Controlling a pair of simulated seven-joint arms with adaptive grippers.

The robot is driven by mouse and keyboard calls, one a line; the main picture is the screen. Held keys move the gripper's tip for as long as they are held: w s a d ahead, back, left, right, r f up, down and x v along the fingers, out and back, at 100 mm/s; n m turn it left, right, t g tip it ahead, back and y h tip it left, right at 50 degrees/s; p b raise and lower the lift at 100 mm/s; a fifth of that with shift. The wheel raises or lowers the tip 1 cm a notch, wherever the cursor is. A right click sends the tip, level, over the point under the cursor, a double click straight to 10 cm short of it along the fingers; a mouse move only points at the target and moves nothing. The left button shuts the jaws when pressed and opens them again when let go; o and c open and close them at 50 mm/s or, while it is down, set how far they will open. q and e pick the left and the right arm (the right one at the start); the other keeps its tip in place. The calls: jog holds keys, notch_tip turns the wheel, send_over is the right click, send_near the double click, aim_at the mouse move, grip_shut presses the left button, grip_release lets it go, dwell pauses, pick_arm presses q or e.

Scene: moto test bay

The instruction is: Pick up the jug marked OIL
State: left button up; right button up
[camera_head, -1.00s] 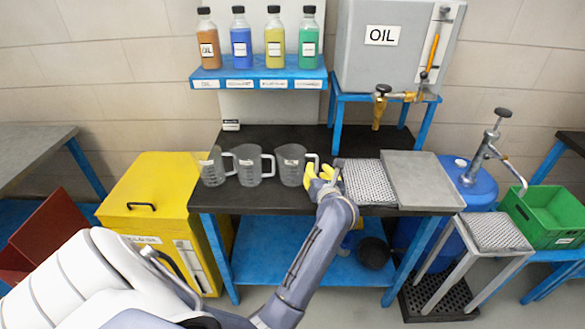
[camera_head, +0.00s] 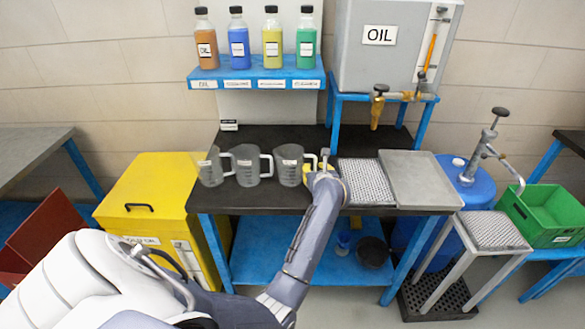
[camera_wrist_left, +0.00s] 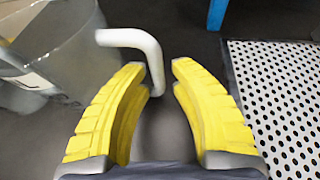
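Three clear jugs stand in a row on the black bench top: a left jug (camera_head: 210,168), a middle jug (camera_head: 246,168) and a right jug (camera_head: 289,168). Their small labels are too small to read in the head view. My left gripper (camera_head: 317,166) is at the handle side of the right jug. In the left wrist view a jug (camera_wrist_left: 58,45) stands at the left with part of its label showing, and its pale handle (camera_wrist_left: 150,50) reaches between the tips of my open yellow fingers (camera_wrist_left: 160,85). The fingers look apart from the handle. My right gripper is out of view.
A perforated mat (camera_head: 366,182) lies just right of my left gripper, beside a grey plate (camera_head: 415,178). A shelf (camera_head: 258,77) with several coloured bottles is above the bench. A grey OIL tank (camera_head: 385,60) with a tap (camera_head: 378,100) stands behind.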

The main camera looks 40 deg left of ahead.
pick_arm(q)
jog(key=shift+a, duration=0.1)
grip_shut()
dwell(0.6)
